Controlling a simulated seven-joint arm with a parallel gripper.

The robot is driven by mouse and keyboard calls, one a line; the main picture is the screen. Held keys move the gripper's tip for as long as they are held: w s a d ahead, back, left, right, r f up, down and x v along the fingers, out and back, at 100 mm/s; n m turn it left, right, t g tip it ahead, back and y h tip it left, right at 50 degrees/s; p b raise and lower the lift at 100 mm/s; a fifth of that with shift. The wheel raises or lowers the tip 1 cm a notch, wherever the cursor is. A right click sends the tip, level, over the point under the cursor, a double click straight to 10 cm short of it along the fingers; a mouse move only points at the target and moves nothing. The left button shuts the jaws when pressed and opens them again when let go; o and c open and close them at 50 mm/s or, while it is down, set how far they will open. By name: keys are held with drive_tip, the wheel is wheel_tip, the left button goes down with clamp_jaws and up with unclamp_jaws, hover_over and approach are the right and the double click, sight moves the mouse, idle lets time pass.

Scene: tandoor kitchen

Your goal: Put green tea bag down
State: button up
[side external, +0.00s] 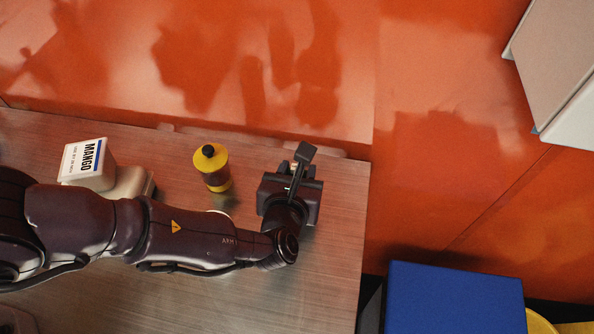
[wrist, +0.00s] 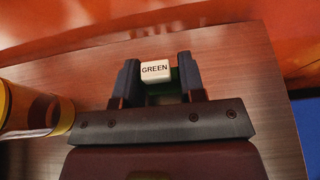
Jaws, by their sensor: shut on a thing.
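The green tea bag (wrist: 155,71) shows in the wrist view as a small white block with the word GREEN, with a green part below it. It sits between the two dark fingers of my gripper (wrist: 158,78), which is shut on it. In the side external view my gripper (side external: 297,172) is over the right end of the metal table, near its back edge. The tea bag is mostly hidden by the gripper there. I cannot tell whether it touches the table.
A yellow bottle with a black cap (side external: 211,168) stands left of my gripper; it also shows at the left of the wrist view (wrist: 30,108). A MANGO box (side external: 86,164) is further left. The table (side external: 330,260) is bare toward the front right. A blue box (side external: 455,300) lies beyond its right edge.

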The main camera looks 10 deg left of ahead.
drive_tip(key=shift+f, duration=0.15)
drive_tip(key=o, duration=0.9)
drive_tip(key=shift+r, duration=0.25)
drive_tip(key=v, duration=1.2)
